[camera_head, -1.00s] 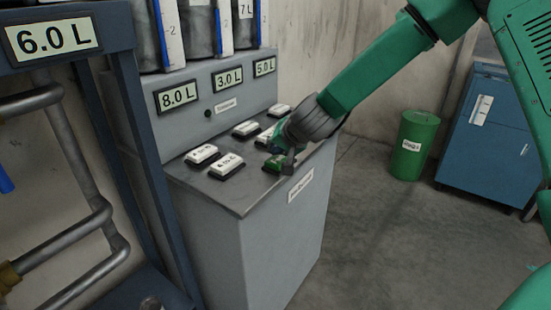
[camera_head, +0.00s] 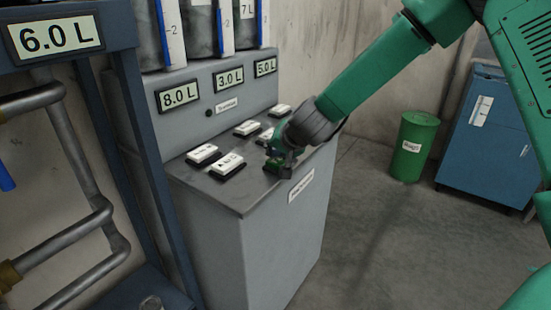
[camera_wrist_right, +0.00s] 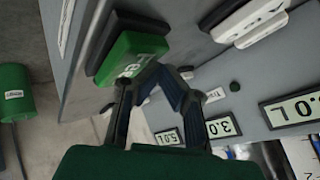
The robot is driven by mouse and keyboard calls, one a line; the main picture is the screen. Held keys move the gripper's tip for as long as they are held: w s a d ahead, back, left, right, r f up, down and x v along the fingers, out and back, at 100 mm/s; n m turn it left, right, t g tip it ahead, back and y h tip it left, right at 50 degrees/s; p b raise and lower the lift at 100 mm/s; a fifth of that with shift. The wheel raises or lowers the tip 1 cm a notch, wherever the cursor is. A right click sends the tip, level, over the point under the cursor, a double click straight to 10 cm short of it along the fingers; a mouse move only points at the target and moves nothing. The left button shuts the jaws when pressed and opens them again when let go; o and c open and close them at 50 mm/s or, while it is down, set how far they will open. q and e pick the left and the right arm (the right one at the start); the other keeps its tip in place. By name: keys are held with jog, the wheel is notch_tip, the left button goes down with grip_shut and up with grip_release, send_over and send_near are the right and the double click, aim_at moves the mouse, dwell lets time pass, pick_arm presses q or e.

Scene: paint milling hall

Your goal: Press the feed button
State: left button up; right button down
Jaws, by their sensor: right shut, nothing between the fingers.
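A green button with a white label and a dark base (camera_wrist_right: 128,58) sits on the sloped top of the grey control console (camera_head: 250,198); its lettering is only partly legible. In the head view my right gripper (camera_head: 280,168) is at the console's right front edge and covers most of this button. In the right wrist view the shut, empty fingers (camera_wrist_right: 158,72) are right at the button's edge; I cannot tell whether they touch it. My left gripper is not in view.
Several white buttons (camera_head: 227,164) sit beside and behind on the console top. Displays reading 8.0 L (camera_head: 179,96), 3.0 L and 5.0 L are on its upright panel. A green drum (camera_head: 414,146) and a blue cabinet (camera_head: 487,130) stand at the right. The floor between is clear.

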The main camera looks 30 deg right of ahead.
jog(key=shift+d+f, duration=0.2)
jog(key=shift+d, duration=0.25)
jog(key=shift+d+f, duration=0.2)
jog(key=shift+d, duration=0.25)
jog(key=shift+a+r+p, duration=0.25)
jog(key=shift+r+p, duration=0.25)
jog(key=shift+r, duration=0.35)
jog(key=shift+d+f, duration=0.1)
jog(key=shift+d, duration=0.1)
jog(key=shift+d+r+p, duration=0.3)
jog(key=shift+r+p, duration=0.05)
jog(key=shift+p, duration=0.25)
jog(key=r+p, duration=0.2)
jog(key=a+r+p, duration=0.1)
jog(key=r+p, duration=0.1)
jog(key=shift+r, duration=0.3)
jog(key=shift+d+r+p, duration=0.1)
jog(key=shift+r+p, duration=0.4)
jog(key=shift+p, duration=0.1)
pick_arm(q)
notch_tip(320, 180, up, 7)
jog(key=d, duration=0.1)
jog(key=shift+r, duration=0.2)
pick_arm(e)
jog(key=shift+d+f, duration=0.2)
jog(key=shift+d, duration=0.1)
